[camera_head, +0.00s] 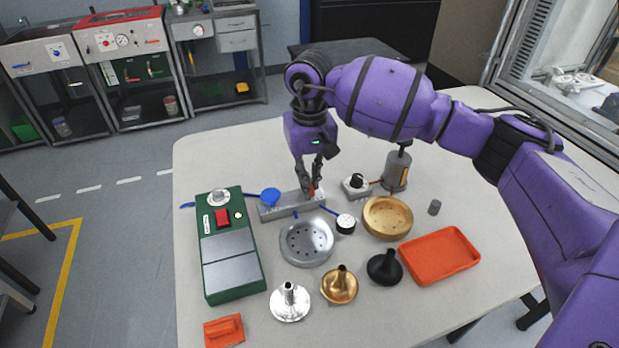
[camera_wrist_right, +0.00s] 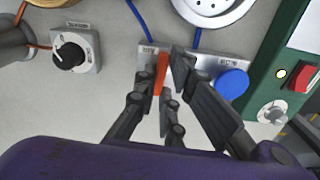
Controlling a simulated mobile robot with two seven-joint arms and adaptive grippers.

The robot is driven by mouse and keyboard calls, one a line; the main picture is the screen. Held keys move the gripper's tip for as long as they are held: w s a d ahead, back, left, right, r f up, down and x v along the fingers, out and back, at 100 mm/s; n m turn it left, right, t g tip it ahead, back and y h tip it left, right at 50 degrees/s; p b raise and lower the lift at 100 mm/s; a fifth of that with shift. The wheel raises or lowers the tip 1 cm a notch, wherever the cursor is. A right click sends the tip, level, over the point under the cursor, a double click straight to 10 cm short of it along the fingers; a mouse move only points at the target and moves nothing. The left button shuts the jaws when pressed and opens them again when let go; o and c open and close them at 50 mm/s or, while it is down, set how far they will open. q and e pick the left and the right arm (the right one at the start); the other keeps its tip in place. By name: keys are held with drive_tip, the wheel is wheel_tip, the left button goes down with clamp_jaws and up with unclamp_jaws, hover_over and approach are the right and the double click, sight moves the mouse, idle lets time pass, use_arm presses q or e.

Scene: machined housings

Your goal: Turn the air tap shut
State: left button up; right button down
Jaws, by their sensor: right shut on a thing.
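The air tap appears to be the red-orange lever (camera_head: 313,189) at the right end of a grey metal block (camera_head: 285,210) on the table. In the wrist view the lever (camera_wrist_right: 163,70) lies roughly across the block, beside a small label too blurred to read surely. My right gripper (camera_head: 309,186) reaches down over that end. In the wrist view its fingers (camera_wrist_right: 161,77) are on either side of the lever, shut on it, and partly hide it. A round blue knob (camera_head: 270,197) sits at the block's other end. My left gripper is not in view.
A grey box with a black dial (camera_head: 356,183) stands right of the block, and a green device with a red switch (camera_head: 222,217) left of it. A perforated metal dish (camera_head: 307,243), brass bowl (camera_head: 387,217), funnels and orange tray (camera_head: 440,255) fill the front. Blue tubes run from the block.

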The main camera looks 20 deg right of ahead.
drive_tip(key=m, duration=0.3)
drive_tip(key=shift+m, duration=0.3)
drive_tip(key=m, duration=0.3)
drive_tip(key=shift+r+m, duration=0.1)
drive_tip(key=shift+m, duration=0.2)
drive_tip(key=m, duration=0.4)
drive_tip(key=shift+m+p, duration=0.3)
drive_tip(key=shift+p, duration=0.05)
drive_tip(key=shift+r+m, duration=0.1)
drive_tip(key=shift+m, duration=1.1)
drive_tip(key=shift+m+p, duration=0.45)
drive_tip(key=shift+m, duration=1.15)
drive_tip(key=c, duration=1.8)
unclamp_jaws()
drive_tip(key=shift+c, duration=0.2)
